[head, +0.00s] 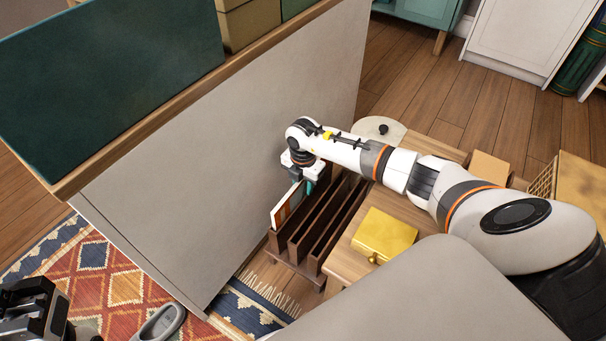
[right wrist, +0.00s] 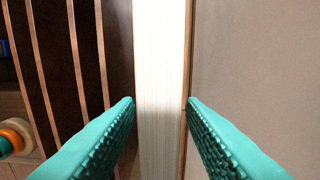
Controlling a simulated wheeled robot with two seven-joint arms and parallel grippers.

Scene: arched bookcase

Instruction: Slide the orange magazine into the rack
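The orange magazine (head: 284,210) stands upright at the left side of the dark brown wooden rack (head: 305,249), beside the grey bookcase panel. Its white page edge (right wrist: 160,70) fills the middle of the right wrist view, with rack slats to its left.
The grey bookcase panel (head: 240,120) stands close along the rack's left. A wooden table with a yellow box (head: 384,235) is to the rack's right. A patterned rug (head: 95,275) and a grey slipper (head: 160,322) lie at lower left.

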